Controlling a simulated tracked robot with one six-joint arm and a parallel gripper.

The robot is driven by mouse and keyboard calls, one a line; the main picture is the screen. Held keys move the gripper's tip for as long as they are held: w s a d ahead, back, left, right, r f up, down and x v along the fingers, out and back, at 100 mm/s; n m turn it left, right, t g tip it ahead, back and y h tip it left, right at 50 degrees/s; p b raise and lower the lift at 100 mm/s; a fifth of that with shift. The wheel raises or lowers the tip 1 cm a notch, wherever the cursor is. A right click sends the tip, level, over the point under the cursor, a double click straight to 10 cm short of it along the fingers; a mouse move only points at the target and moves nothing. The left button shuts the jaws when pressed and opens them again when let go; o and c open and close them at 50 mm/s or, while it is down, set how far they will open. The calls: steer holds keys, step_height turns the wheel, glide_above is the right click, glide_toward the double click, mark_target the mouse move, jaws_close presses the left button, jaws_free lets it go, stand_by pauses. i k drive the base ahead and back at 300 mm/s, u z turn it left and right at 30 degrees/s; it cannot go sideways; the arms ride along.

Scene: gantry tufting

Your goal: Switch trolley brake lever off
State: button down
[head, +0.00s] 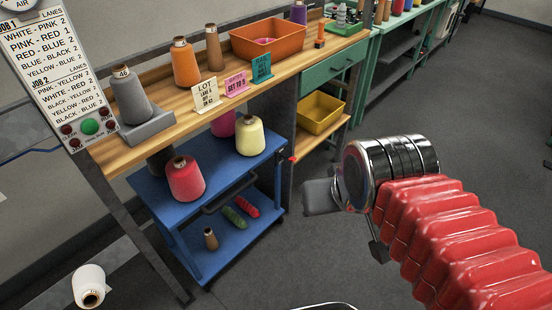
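The blue trolley (228,178) stands under the front of the wooden bench and carries cones on its top shelf. A small lever with a red tip (292,158) shows at its right upper corner; it looks like the brake lever, but its setting is too small to tell. My gripper (325,196) is to the right of the trolley and apart from it. The chrome wrist hides most of my gripper; a grey part sticks out left and a dark part below. I see nothing held, but cannot tell the finger opening.
The wooden bench (190,100) holds cones, an orange tray (268,40) and small signs. A yellow bin (320,113) sits on a lower shelf behind. A white cone (89,287) is at lower left. Grey floor is free right of the trolley.

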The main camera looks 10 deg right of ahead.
mark_target(292, 160)
steer(key=u, duration=0.55)
steer(key=i, duration=1)
steer(key=u, duration=0.05)
